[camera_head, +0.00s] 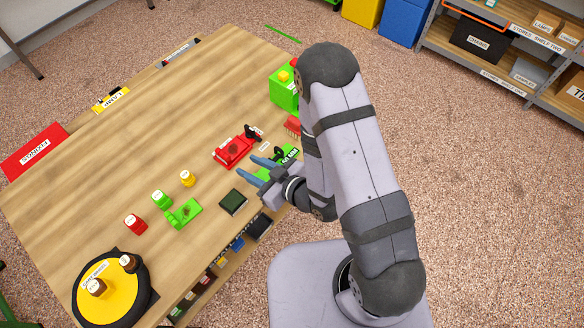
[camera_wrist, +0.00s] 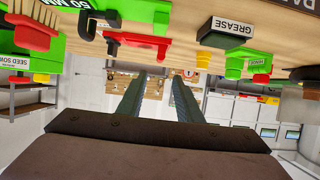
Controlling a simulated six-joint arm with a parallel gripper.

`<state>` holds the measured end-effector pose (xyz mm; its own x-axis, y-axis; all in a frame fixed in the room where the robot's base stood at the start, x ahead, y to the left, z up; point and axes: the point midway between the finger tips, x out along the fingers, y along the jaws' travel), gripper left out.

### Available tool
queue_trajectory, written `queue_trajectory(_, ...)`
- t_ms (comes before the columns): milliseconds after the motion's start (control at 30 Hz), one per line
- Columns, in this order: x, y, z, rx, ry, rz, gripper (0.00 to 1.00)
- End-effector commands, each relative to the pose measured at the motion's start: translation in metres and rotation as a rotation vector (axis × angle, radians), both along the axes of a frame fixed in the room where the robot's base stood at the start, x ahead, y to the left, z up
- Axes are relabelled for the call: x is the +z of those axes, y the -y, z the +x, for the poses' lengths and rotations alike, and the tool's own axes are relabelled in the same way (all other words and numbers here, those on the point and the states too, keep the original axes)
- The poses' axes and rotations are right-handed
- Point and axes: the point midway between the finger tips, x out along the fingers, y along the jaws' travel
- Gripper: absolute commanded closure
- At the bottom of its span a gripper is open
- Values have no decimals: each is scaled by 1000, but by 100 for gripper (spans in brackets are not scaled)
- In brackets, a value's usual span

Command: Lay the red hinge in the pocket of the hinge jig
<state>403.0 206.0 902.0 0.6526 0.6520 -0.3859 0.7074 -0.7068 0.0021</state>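My gripper (camera_head: 248,166) is above the near right part of the table, its two blue-grey fingers apart with nothing between them. They also show apart in the wrist view (camera_wrist: 160,78). A green L-shaped block (camera_head: 184,213) sits left of it; in the wrist view this block (camera_wrist: 254,54) has a label that seems to read HINGE, so it is probably the hinge jig. Its pocket cannot be made out. A red fixture with a black lever (camera_head: 233,150) lies just beyond the fingers. I cannot tell a red hinge for certain in either view.
A green 50 MM block (camera_head: 288,156) is close beside the gripper. Red (camera_head: 136,224), green (camera_head: 160,199) and yellow (camera_head: 187,179) pieces stand left. A yellow turntable (camera_head: 116,298) is front left. The table's middle is clear.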

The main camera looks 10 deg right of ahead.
Motion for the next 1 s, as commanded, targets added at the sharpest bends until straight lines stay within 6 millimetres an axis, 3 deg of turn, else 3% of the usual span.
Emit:
queue_trajectory(267, -5, 22, 18, -51, -63, -113, 68)
queue_trajectory(567, -4, 98, 35, -242, -293, -348, 68)
queue_trajectory(767, 15, 156, 15, -413, -512, -450, 68)
queue_trajectory(1000, 51, 199, -45, -595, -810, -484, 68)
